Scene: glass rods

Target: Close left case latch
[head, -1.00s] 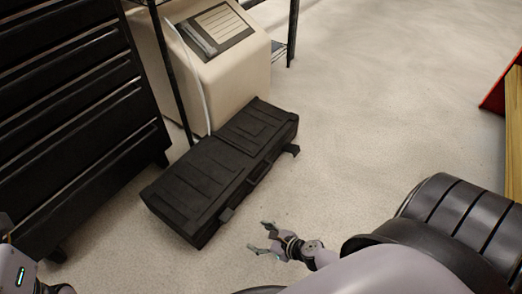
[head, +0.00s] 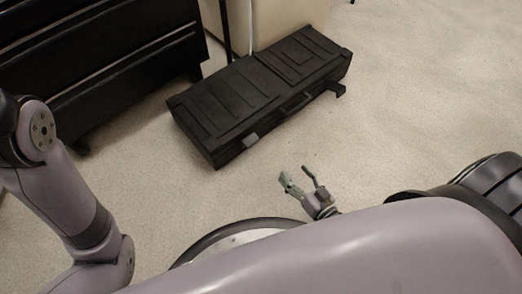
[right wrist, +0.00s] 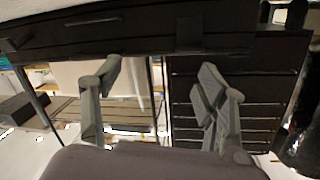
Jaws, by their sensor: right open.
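A black hard case (head: 235,95) lies on the floor with its lid down. Its left latch (head: 250,140) is a small grey tab on the near side; I cannot tell how far it stands out. The right latch (head: 338,90) sticks outward near the right end. My right gripper (head: 296,173) is open and empty, apart from the case on its near side, below and right of the left latch. In the right wrist view its open fingers (right wrist: 160,82) show below the case's dark side (right wrist: 140,38). My left gripper is out of view.
A black drawer cabinet (head: 110,65) stands left of the case. A cream-coloured unit (head: 285,20) and a thin dark post (head: 225,25) are close behind it. The floor (head: 420,105) to the right is clear.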

